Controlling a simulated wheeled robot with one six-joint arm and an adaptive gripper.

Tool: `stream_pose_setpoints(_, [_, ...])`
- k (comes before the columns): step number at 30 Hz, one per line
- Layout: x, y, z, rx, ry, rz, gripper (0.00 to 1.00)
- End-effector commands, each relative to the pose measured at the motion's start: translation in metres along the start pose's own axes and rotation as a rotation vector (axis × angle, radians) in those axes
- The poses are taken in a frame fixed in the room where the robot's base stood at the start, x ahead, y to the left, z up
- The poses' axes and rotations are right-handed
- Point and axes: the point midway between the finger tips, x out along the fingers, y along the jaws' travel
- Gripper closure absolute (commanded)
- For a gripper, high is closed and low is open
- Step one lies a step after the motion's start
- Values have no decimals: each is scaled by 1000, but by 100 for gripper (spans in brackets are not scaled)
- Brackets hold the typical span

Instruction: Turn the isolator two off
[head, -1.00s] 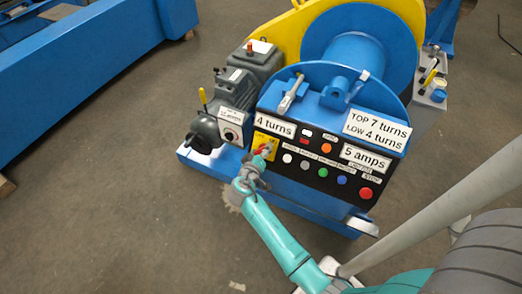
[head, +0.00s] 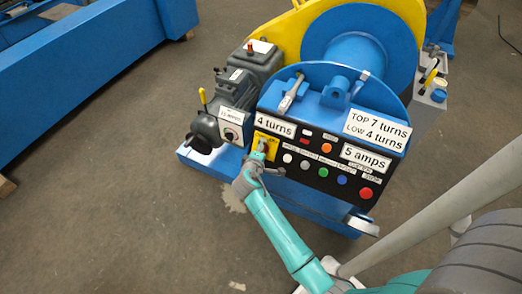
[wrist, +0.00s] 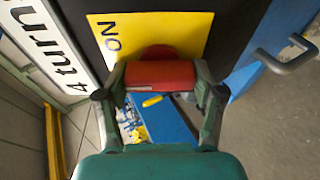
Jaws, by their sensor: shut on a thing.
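The isolator is a red handle (wrist: 160,76) on a yellow plate (wrist: 180,30) in the wrist view. The plate carries the word "ON", turned sideways in this view. My gripper (wrist: 159,84) is shut on the red handle, with one finger at each end of it. In the head view the yellow plate (head: 262,148) sits at the left end of the black control panel (head: 322,158), below the "4 turns" label (head: 270,124). My gripper (head: 256,162) is in front of it and hides most of the handle. No number for the isolator is readable.
Several coloured buttons, including a large red one (head: 365,193), are to the right of the plate. A grey motor (head: 233,95) with a yellow-tipped lever stands at the left. The blue drum (head: 345,45) is behind. The floor in front is open.

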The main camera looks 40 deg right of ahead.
Motion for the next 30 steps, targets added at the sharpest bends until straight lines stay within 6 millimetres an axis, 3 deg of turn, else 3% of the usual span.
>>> stream_pose_setpoints(18, [0,-1,0,-536,1,-123,67])
stream_pose_setpoints(30, [0,-2,0,-721,0,-165,67])
